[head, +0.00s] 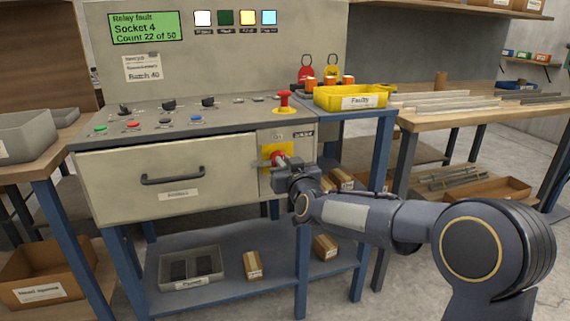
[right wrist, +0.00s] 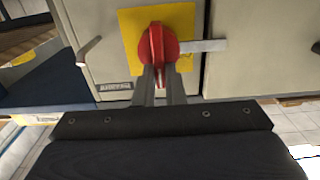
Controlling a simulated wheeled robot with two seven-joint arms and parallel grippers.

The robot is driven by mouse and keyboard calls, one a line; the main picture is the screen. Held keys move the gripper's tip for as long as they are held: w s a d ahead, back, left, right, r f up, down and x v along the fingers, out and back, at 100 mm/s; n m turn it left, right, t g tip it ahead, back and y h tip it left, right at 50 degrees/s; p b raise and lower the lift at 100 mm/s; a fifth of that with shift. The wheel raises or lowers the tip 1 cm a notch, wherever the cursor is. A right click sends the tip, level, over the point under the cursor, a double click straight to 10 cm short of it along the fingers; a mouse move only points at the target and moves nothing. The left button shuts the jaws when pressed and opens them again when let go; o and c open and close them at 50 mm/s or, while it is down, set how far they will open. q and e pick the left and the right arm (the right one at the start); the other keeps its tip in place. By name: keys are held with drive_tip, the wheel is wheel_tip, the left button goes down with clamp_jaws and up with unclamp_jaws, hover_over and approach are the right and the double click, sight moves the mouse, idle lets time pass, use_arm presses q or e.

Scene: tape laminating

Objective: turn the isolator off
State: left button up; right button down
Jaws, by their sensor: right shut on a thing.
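The isolator is a red rotary handle (right wrist: 157,45) on a yellow plate (right wrist: 128,22), set in the front of the cream machine cabinet. In the head view the red handle (head: 278,158) shows just left of my right gripper, and the yellow plate (head: 268,150) is partly covered. My right gripper (right wrist: 160,72) is shut on the handle, its two fingers on either side of the red grip. The grip stands roughly upright in the right wrist view. My right gripper also shows in the head view (head: 285,165). My left gripper is not in view.
A drawer (head: 170,176) with a dark handle is left of the isolator. The sloped panel above carries knobs, buttons and a red emergency stop (head: 284,100). A yellow Faulty bin (head: 341,97) stands on the blue-legged side table. A screen (head: 145,27) reads "Relay fault, Socket 4".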

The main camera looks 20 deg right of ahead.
idle(0.3)
drive_tip(key=shift+a+f+n+p, duration=0.3)
drive_tip(key=shift+n+p, duration=0.7)
drive_tip(key=shift+n, duration=2)
drive_tip(key=shift+a+f+n+p, duration=0.3)
drive_tip(key=shift+n+p, duration=0.7)
drive_tip(key=shift+n, duration=2)
drive_tip(key=shift+a+f+n+p, duration=0.3)
drive_tip(key=shift+n+p, duration=0.7)
drive_tip(key=shift+n, duration=2)
drive_tip(key=c, duration=1.5)
unclamp_jaws()
drive_tip(key=shift+s, duration=0.1)
drive_tip(key=s+p, duration=0.1)
drive_tip(key=s, duration=0.6)
drive_tip(key=shift+s+d, duration=0.2)
drive_tip(key=shift+s, duration=0.15)
